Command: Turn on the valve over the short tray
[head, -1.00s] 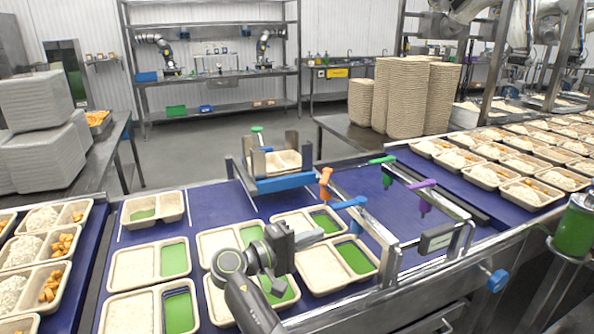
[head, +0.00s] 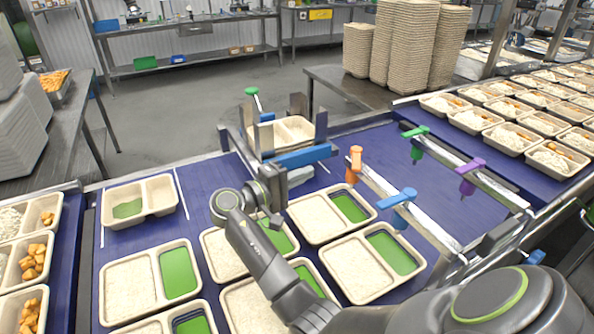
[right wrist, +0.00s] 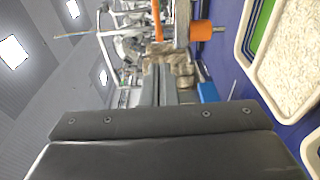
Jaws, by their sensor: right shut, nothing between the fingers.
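My right gripper (head: 300,175) is shut and empty, just below the blue bar in front of the framed tray. It also shows in the right wrist view (right wrist: 165,72), fingers together. Valves with coloured handles stand along the rails: an orange one (head: 355,160), a blue one (head: 399,197), a green one (head: 415,131) and a purple one (head: 468,170). Another green handle (head: 252,91) stands at the back of the frame. The orange valve (right wrist: 200,31) is ahead of my fingertips, apart from them. A shorter tray (head: 160,190) lies at the left of the belt. My left gripper is not in view.
Trays with rice and green compartments (head: 325,238) cover the near blue belt (head: 210,172). A tray (head: 292,128) sits in the metal frame. Filled trays line the right belt (head: 398,100). Tray stacks (head: 408,45) stand behind.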

